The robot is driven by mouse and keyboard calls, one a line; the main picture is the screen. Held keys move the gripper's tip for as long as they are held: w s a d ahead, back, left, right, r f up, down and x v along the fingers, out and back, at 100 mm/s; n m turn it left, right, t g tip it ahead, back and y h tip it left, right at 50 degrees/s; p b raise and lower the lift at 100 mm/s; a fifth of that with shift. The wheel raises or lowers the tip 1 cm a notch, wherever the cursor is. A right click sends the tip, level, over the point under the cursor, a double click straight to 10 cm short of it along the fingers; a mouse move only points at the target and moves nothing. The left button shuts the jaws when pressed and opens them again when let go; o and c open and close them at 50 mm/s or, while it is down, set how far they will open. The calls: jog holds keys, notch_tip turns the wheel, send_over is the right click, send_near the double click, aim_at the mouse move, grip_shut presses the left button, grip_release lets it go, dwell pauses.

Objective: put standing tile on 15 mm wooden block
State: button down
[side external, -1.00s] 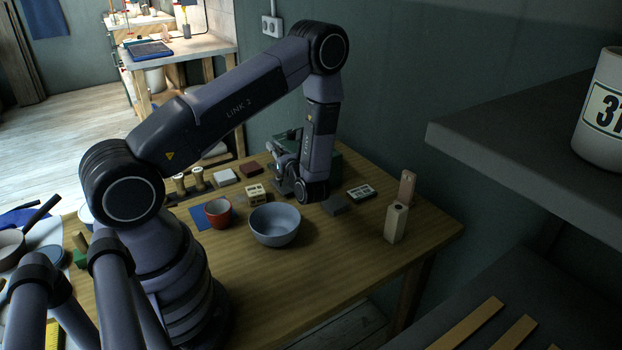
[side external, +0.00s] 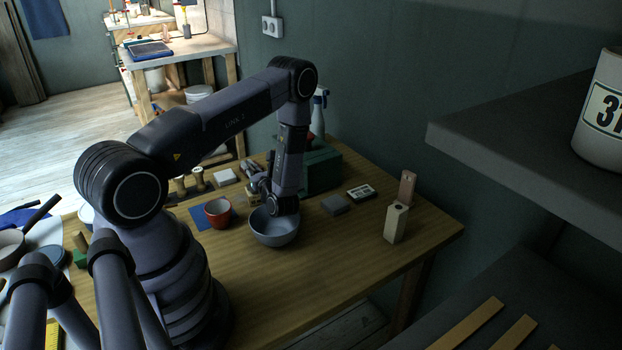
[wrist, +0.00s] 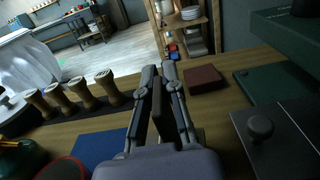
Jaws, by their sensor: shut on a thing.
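My gripper (wrist: 159,72) is shut on a thin dark brown upright tile (wrist: 158,108), held between its two fingers in the wrist view. In the side view my gripper (side external: 252,172) is behind the grey-blue bowl (side external: 275,232), and the tile cannot be made out there. A pale block (side external: 253,200) with dark marks is partly hidden below my gripper, beside the bowl. Another pale block with dark marks (side external: 361,192) lies farther right. The marks are too small to read, so I cannot tell which block is 15 mm.
A red cup (side external: 218,211) stands on a blue mat (side external: 199,222). A dark red slab (wrist: 203,79), a grey block (side external: 336,205), a green box (side external: 322,172) and several wooden-handled tools (wrist: 76,92) are nearby. A tall holed block (side external: 396,223) stands right. The front right table is clear.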

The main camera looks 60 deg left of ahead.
jog(key=shift+f, duration=0.15)
jog(key=c, duration=1.2)
grip_release()
jog(key=shift+c, duration=0.2)
